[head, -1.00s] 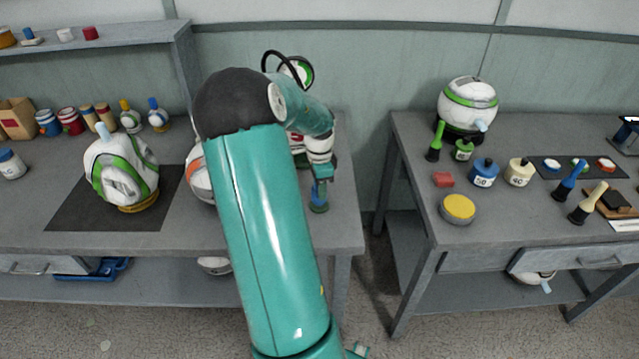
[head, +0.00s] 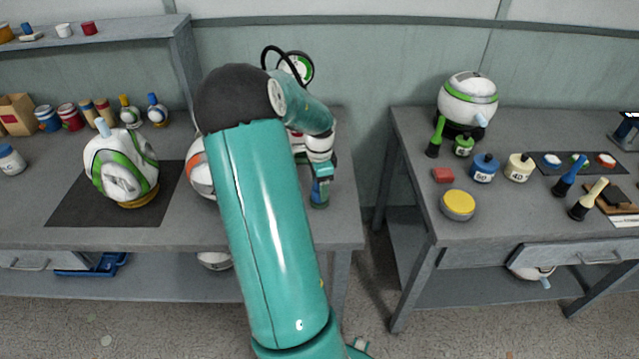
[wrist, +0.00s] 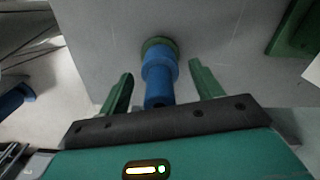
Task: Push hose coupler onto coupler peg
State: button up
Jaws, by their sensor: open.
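A blue stepped cylinder, which looks like the hose coupler (wrist: 160,72), stands on a round green base (wrist: 157,42) that may belong to the coupler peg. In the head view the coupler (head: 318,189) is near the right front of the left table, partly covered by my gripper (head: 322,174). In the wrist view my gripper (wrist: 161,72) is open, with one green finger on each side of the coupler and a visible gap on both sides. The peg itself is hidden, and how far the coupler sits on it cannot be told.
A gauge (head: 297,67) with a black hose stands behind my arm. A white and orange ball (head: 199,172) is partly hidden by my arm. A green block (wrist: 296,30) is at the upper right of the wrist view. A gap separates the right table (head: 400,180).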

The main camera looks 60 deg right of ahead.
notch_tip(320, 180, up, 14)
dwell(0.4)
jog(key=shift+f, duration=0.15)
dwell(0.3)
jog(key=w+a+r+n+t, duration=0.1)
jog(key=w+a+r+n, duration=0.25)
jog(key=a, duration=0.45)
jog(key=w+a+r+n+t, duration=0.1)
jog(key=w+a+r+n, duration=0.1)
jog(key=w+a+n, duration=0.45)
jog(key=w+a+r+n+t, duration=0.1)
jog(key=a+r+n, duration=0.1)
jog(key=a, duration=0.8)
jog(key=s+a+r+n+t, duration=0.1)
jog(key=s+a+n, duration=0.2)
jog(key=a+n, duration=0.4)
jog(key=s+a+r+n+t, duration=0.1)
jog(key=s+a+n, duration=0.3)
jog(key=a, duration=1.3)
jog(key=n, duration=0.4)
jog(key=shift+a+n+t, duration=0.3)
jog(key=shift+a, duration=0.05)
jog(key=shift+s, duration=0.1)
